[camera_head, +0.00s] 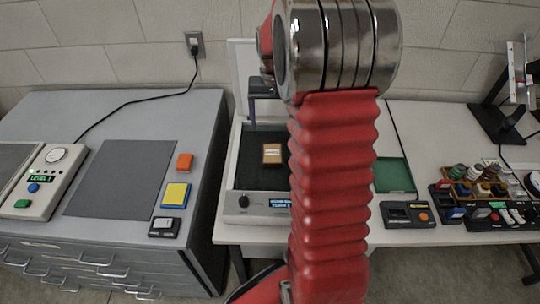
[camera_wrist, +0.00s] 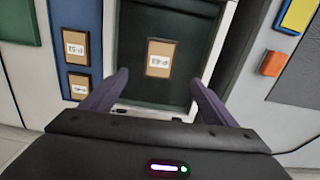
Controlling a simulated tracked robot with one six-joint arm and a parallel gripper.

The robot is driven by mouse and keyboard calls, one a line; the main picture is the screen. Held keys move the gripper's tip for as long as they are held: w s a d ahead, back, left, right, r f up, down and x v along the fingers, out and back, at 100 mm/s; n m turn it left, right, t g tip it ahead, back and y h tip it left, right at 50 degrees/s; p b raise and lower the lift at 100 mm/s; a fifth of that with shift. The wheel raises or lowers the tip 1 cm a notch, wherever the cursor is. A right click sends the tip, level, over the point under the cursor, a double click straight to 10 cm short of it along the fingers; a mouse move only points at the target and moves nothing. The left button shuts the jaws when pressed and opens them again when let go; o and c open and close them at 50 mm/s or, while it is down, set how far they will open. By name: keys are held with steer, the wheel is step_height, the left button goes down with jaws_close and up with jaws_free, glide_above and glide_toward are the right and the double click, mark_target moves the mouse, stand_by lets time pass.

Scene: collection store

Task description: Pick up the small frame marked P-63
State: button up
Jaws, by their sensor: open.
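A small brown frame (camera_wrist: 160,46) with a white label lies in a dark, recessed bed (camera_wrist: 128,30) in the wrist view. Its label is upside down and looks like P-63, but is too small to read surely. The frame also shows in the head view (camera_head: 272,162), left of my arm. My gripper (camera_wrist: 158,78) is open and empty, its purple fingers spread to either side, nearer the camera than the frame. Two more labelled brown frames (camera_wrist: 76,37) (camera_wrist: 79,78) lie on a blue surface at left in the wrist view; my arm hides them in the head view.
The bed belongs to a device with a knob (camera_head: 243,201) and a small display. A grey drawer cabinet (camera_head: 205,120) at left carries a control box, orange and yellow blocks and a dark mat (camera_head: 118,178). Small devices and bottles (camera_head: 480,175) crowd the right table.

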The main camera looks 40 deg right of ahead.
glide_above(272, 153)
step_height(272, 153, down, 7)
steer(key=shift+w+f, duration=0.1)
steer(key=shift+f, duration=0.05)
steer(key=shift+f, duration=0.1)
steer(key=shift+d+f, duration=0.1)
steer(key=shift+f, duration=2.45)
steer(key=shift+c, duration=0.3)
steer(key=c, duration=1.1)
